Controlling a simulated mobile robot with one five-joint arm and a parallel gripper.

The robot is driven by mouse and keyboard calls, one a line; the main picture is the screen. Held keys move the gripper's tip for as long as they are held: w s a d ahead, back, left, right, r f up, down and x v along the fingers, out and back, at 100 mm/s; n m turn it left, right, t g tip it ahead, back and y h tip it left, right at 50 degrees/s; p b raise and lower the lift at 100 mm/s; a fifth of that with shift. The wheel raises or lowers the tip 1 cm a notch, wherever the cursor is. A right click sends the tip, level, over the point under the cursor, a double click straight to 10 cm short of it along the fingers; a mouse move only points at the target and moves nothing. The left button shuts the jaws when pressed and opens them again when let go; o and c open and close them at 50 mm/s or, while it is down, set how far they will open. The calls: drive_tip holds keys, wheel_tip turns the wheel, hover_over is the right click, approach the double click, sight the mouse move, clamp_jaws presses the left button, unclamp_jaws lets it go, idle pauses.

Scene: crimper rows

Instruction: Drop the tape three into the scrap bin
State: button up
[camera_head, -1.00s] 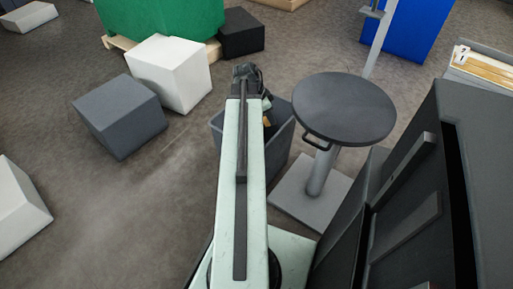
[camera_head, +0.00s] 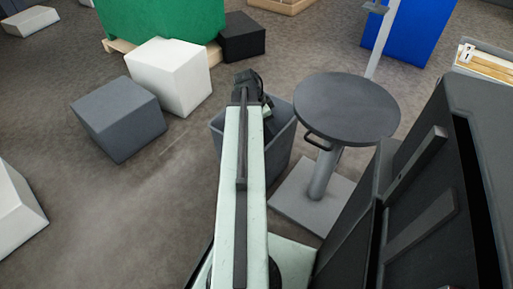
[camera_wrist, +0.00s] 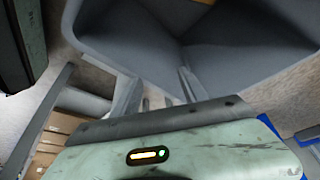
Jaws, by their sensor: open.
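The scrap bin (camera_head: 282,148) is a grey open-topped bin on the floor, partly hidden behind my arm. My gripper (camera_head: 268,126) is over the bin's mouth and points down, mostly hidden by my own arm. Its jaws are open, and I see nothing held between them. In the wrist view the bin (camera_wrist: 135,40) fills the top, with bare grey inner walls in sight. I cannot make out tape three in either current view; part of the bin's inside is hidden.
A round dark stool-like table (camera_head: 346,108) on a grey post stands close right of the bin. A dark cabinet (camera_head: 425,200) is at the lower right. A grey block (camera_head: 118,118) and a white block (camera_head: 169,76) stand left.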

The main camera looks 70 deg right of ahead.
drive_tip(key=p+v, duration=0.6)
drive_tip(key=v, duration=0.1)
drive_tip(key=shift+r+p, duration=0.3)
drive_tip(key=shift+p, duration=0.05)
drive_tip(key=shift+w, duration=0.1)
